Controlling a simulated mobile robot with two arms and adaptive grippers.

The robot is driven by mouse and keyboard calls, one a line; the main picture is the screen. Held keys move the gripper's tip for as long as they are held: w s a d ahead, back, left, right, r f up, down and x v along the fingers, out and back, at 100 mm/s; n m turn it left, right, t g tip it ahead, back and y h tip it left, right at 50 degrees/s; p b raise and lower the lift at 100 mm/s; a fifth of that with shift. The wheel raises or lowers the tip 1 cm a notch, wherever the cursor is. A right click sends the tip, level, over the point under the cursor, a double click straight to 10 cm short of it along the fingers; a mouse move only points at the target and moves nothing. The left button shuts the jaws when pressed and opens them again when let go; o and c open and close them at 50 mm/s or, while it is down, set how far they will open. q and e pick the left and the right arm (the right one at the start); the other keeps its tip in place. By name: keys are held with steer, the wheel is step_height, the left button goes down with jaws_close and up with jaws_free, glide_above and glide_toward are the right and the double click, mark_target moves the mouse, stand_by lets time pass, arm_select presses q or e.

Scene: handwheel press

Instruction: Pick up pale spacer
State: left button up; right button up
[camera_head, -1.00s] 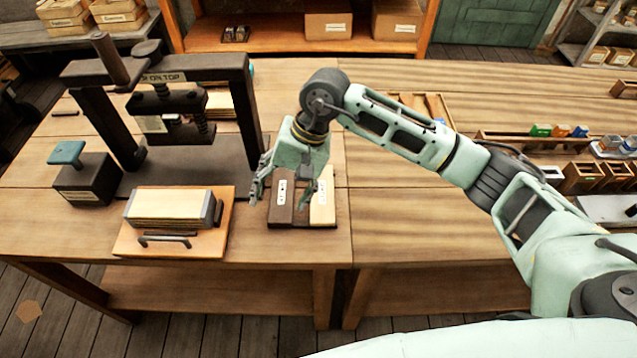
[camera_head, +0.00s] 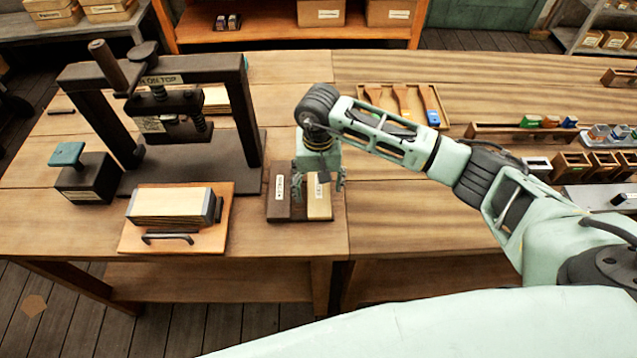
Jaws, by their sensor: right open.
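The pale spacer (camera_head: 319,200) is a light wooden block with a small label. It lies on the right side of a dark holder (camera_head: 297,219), beside a dark brown spacer (camera_head: 279,205) with a white label. My right gripper (camera_head: 319,186) is open and points down over the pale spacer's far part, with a finger to either side of it in the picture. The gripper hides the far end of the spacer. Whether the fingers touch it I cannot tell. My left gripper is not in view.
A dark handwheel press (camera_head: 190,158) stands at the left, with a dark block with a teal top (camera_head: 85,184) beside it. A board with a handle (camera_head: 130,236) carries a pale stack (camera_head: 170,205). Trays of brushes (camera_head: 402,103) and small boxes (camera_head: 571,163) lie at the right.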

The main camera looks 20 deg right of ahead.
steer(key=shift+f, duration=0.15)
steer(key=shift+c, duration=0.3)
steer(key=c, duration=1.2)
steer(key=shift+c, duration=0.2)
